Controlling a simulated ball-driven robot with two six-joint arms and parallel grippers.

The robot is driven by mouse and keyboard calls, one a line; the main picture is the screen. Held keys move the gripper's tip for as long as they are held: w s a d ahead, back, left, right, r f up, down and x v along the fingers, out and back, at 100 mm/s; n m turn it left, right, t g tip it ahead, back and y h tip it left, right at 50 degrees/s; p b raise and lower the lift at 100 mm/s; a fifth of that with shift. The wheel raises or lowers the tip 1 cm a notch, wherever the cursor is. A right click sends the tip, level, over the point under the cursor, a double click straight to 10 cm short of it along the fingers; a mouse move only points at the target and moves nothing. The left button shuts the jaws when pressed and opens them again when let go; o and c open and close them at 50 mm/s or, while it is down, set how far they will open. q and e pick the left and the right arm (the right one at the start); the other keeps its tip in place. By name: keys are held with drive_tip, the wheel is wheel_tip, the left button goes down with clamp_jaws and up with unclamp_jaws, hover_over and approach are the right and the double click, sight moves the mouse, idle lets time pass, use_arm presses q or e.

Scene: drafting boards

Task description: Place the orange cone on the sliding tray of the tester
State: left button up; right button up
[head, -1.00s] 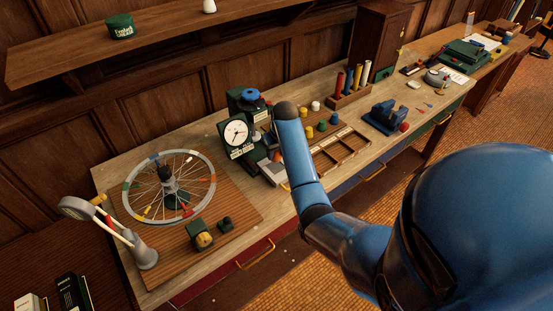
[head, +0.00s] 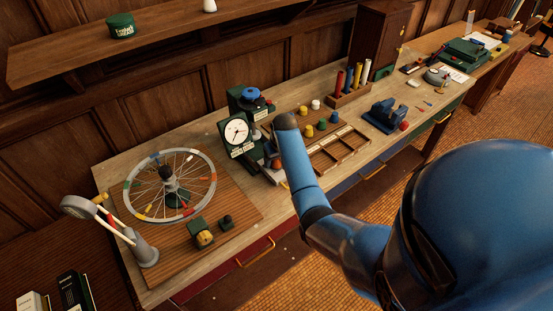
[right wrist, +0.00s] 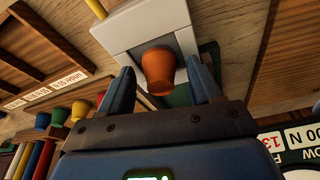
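The orange cone (right wrist: 158,68) stands on the pale grey sliding tray (right wrist: 124,36) in the right wrist view. My right gripper (right wrist: 161,67) is open, with one finger on each side of the cone and a small gap visible on both sides. In the head view the tester (head: 238,133), with its round white dial and blue knob, stands at the back of the bench. The cone (head: 276,163) shows as a small orange patch by the tester's base, partly hidden by my right arm. My right gripper is mostly hidden there. My left gripper is out of view.
A spoked wheel (head: 134,188) on a wooden board and a lamp (head: 146,252) are left of the tester. A divided wooden tray (head: 341,151), several coloured pegs and a blue vise (head: 384,116) lie to the right. A shelf (head: 160,42) hangs above.

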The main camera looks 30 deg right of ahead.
drive_tip(key=shift+r, duration=0.1)
drive_tip(key=shift+s+r, duration=0.1)
drive_tip(key=shift+r, duration=0.4)
drive_tip(key=b+v, duration=0.1)
drive_tip(key=v, duration=0.9)
drive_tip(key=s+a+f+t, duration=0.2)
drive_tip(key=s+a+f, duration=0.1)
drive_tip(key=f, duration=0.1)
drive_tip(key=s+a+f+t, duration=0.2)
drive_tip(key=s+a+f, duration=0.1)
drive_tip(key=f, duration=0.2)
drive_tip(key=s+a+f+t+h, duration=0.1)
drive_tip(key=s+a+f+t, duration=0.1)
drive_tip(key=s+a+f, duration=0.2)
drive_tip(key=shift+a+f+n+t, duration=0.15)
drive_tip(key=shift+f+n+t, duration=0.15)
drive_tip(key=s+a+r+t, duration=0.2)
drive_tip(key=s+r, duration=0.2)
drive_tip(key=s, duration=0.3)
drive_tip(key=s+a+r+t+y, duration=0.1)
drive_tip(key=s+a+r+t, duration=0.1)
drive_tip(key=s+r, duration=0.3)
drive_tip(key=s+a+r+n+t, duration=0.1)
drive_tip(key=s+a+r+t, duration=0.2)
drive_tip(key=s, duration=0.8)
drive_tip(key=shift+r+t, duration=0.5)
drive_tip(key=shift+r, duration=0.2)
